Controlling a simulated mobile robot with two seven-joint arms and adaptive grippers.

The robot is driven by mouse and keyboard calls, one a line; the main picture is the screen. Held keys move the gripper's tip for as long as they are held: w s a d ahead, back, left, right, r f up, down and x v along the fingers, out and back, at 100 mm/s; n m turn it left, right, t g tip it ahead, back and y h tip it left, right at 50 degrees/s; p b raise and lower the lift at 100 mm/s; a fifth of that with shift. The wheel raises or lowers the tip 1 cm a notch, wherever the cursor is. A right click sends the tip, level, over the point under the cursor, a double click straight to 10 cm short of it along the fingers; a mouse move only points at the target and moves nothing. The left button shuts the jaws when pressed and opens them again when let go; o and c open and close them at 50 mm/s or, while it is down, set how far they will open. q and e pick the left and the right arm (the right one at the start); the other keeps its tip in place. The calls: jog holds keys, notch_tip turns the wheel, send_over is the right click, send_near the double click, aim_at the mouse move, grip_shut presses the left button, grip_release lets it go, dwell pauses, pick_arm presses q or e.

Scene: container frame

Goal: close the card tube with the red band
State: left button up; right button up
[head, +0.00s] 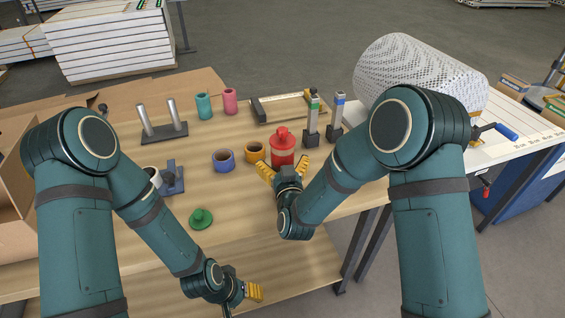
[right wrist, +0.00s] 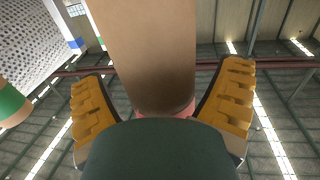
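A red flanged cap with a knob (head: 282,134) shows above a red cylindrical body (head: 282,156) near the middle of the table. I cannot tell whether the cap is fully seated. My right gripper (head: 284,166) is open just in front of the red body, its yellow fingers spread. In the right wrist view, a brown card cylinder (right wrist: 145,55) shows between the spread fingers, with a thin pinkish-red edge at its lower end. A gap shows beside the cylinder. My left gripper (head: 252,291) is low at the table's front, away from the red things; its finger gap is unclear.
A green knobbed cap (head: 201,218) lies in front. A white mesh roll (head: 410,75) is behind right.

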jog(key=shift+r, duration=0.1)
jog(key=shift+r+p, duration=0.15)
jog(key=shift+p, duration=0.15)
jog(key=s+d, duration=0.2)
jog(key=s, duration=0.9)
jog(key=shift+s+b, duration=0.4)
notch_tip(320, 180, down, 9)
jog(key=d+g, duration=0.2)
jog(key=g, duration=0.2)
jog(key=s+d+f+m+g+y, duration=0.1)
jog(key=s+d+f+m+g, duration=0.2)
jog(key=s+f+g, duration=0.9)
jog(key=s+d+f, duration=0.2)
jog(key=s+d, duration=0.1)
